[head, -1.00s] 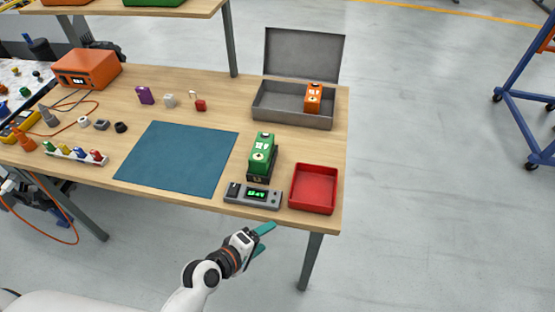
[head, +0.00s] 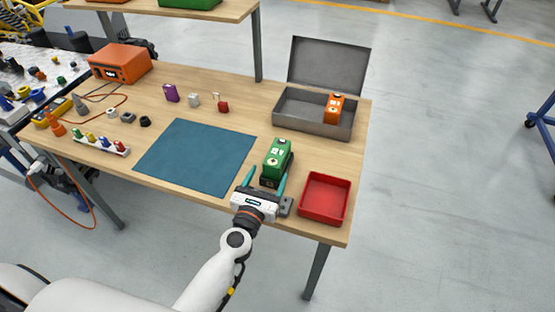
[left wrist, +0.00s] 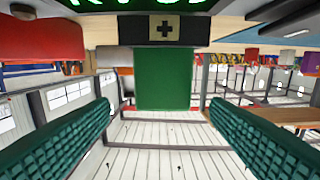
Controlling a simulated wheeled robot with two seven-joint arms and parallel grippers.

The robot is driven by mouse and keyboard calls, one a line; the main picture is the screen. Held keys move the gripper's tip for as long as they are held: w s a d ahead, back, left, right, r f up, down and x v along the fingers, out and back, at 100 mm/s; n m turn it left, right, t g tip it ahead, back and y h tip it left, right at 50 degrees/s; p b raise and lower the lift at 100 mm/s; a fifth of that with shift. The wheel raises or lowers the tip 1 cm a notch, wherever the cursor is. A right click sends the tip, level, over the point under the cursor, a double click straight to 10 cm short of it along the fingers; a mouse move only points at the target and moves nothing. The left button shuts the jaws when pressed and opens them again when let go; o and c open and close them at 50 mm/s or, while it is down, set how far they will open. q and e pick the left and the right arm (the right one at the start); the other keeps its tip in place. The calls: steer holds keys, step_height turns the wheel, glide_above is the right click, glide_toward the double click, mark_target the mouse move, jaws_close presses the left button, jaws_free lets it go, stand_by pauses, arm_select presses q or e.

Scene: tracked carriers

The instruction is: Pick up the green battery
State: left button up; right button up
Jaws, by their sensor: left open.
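The green battery (head: 277,153) stands upright at the front right of the table, its lower part dark. In the left wrist view its green body (left wrist: 165,80) shows between my fingers, beside a black part with a plus sign. My left gripper (head: 266,180) is open, its two teal fingers pointing at the battery from the table's front side. I see no contact with the battery. The fingers also show at both sides of the left wrist view (left wrist: 160,125). The grey charger unit (head: 286,206) in front of the battery is mostly hidden by my gripper. My right gripper is not in view.
A red tray (head: 325,220) stands just right of the battery. A grey metal case (head: 293,123) with its lid up holds an orange battery (head: 334,108) behind. A blue mat (head: 160,183) lies to the left. Small parts and an orange box (head: 120,68) are farther left.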

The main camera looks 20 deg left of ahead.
mark_target(275, 155)
arm_select(q)
steer(key=w, duration=0.2)
steer(key=shift+w+d, duration=0.1)
steer(key=shift+w, duration=0.25)
steer(key=w, duration=0.5)
steer(key=shift+f, duration=0.15)
steer(key=shift+c, duration=0.2)
jaws_close()
steer(key=shift+w+r, duration=0.1)
steer(key=shift+r, duration=0.15)
